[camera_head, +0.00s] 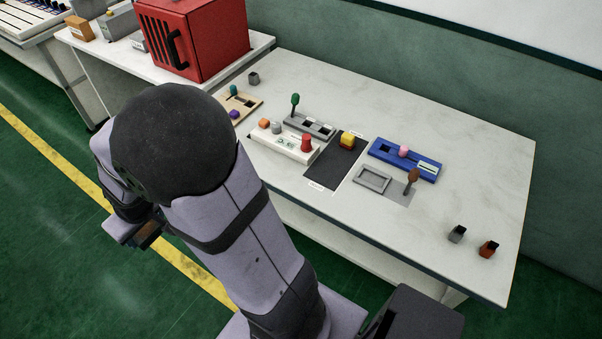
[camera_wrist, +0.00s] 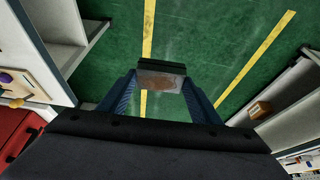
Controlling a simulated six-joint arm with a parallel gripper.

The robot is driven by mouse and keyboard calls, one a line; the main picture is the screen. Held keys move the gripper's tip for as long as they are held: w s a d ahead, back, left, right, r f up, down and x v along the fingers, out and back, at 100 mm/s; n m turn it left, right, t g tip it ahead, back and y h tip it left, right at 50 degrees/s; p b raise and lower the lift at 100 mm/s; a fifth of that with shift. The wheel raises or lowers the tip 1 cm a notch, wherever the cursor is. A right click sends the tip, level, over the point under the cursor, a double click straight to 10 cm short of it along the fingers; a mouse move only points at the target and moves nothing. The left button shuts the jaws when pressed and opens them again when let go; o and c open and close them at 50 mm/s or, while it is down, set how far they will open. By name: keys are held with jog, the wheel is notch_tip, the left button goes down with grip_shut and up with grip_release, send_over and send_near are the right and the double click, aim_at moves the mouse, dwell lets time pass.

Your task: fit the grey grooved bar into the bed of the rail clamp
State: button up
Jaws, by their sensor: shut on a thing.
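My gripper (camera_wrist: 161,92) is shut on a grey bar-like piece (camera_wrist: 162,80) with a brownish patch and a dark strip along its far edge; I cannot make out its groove. The gripper hangs over the green floor, off the table, at the left of the head view. There the piece shows only as a small dark brownish shape (camera_head: 147,236) beside my arm. I cannot tell for sure which fixture is the rail clamp. A grey fixture with a green-knobbed lever (camera_head: 313,126) and a grey one with a framed recess and brown-knobbed lever (camera_head: 373,180) stand on the table.
The white table (camera_head: 480,170) also bears a blue fixture (camera_head: 421,171), a white box with a red knob (camera_head: 283,146), a dark mat (camera_head: 330,172) and a beige board (camera_head: 242,101). Small blocks (camera_head: 457,234) (camera_head: 488,249) stand at the right. A red cabinet (camera_head: 205,40) stands at the back left.

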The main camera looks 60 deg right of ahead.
jog(key=shift+w+d, duration=0.15)
jog(key=shift+d, duration=0.45)
jog(key=d+m+h+p, duration=0.2)
jog(key=d+m, duration=0.3)
jog(key=d, duration=1.2)
jog(key=m+g+h+p, duration=0.3)
jog(key=m+g, duration=0.1)
jog(key=m, duration=0.9)
send_over(371, 178)
jog(key=a, duration=0.1)
notch_tip(371, 178, down, 4)
jog(key=shift+s+r, duration=0.2)
jog(key=shift+s, duration=0.1)
jog(key=shift+a+f+b, duration=0.1)
jog(key=shift+f+b, duration=0.05)
jog(key=shift+b, duration=0.25)
jog(key=shift+f+b, duration=2.25)
jog(key=shift+f, duration=0.4)
jog(key=shift+f+b, duration=0.65)
jog(key=shift+b, duration=0.05)
